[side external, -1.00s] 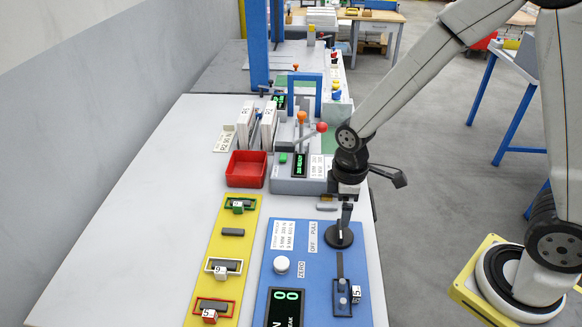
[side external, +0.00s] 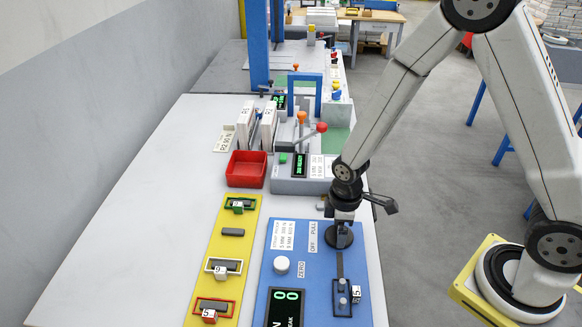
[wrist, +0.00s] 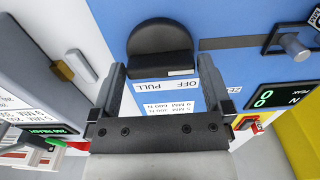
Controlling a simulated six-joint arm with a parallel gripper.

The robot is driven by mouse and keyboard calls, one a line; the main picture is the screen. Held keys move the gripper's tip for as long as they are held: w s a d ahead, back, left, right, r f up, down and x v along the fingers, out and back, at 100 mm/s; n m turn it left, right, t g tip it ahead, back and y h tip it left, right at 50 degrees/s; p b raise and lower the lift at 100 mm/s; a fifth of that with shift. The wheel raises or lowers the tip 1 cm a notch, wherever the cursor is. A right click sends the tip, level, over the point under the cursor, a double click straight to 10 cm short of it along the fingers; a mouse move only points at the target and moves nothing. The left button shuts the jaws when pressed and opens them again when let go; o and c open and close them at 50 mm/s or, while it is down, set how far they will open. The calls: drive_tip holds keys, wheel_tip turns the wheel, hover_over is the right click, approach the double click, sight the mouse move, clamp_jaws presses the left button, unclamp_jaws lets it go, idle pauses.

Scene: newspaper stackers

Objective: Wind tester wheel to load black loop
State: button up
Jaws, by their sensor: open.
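The black tester wheel (side external: 338,240) sits on the blue tester panel (side external: 290,258), beside the OFF/PULL label. In the wrist view, the wheel (wrist: 160,38) is a dark disc with a raised bar across it and a small white mark. My gripper (side external: 341,222) is low over the wheel. In the wrist view, its open fingers (wrist: 161,68) stand either side of the bar; contact cannot be told. The black loop (side external: 342,298), tagged 5, is around the tester pegs; it partly shows in the wrist view (wrist: 272,40). The display (side external: 288,306) reads 0.
A yellow board (side external: 219,285) left of the tester holds green, white and red tagged loops. A red tray (side external: 246,169) and a grey lever machine (side external: 296,178) stand behind. A white knob (side external: 282,264) is left of the wheel. The left tabletop is clear.

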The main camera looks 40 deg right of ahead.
drive_tip(key=shift+f, duration=0.15)
drive_tip(key=c, duration=0.9)
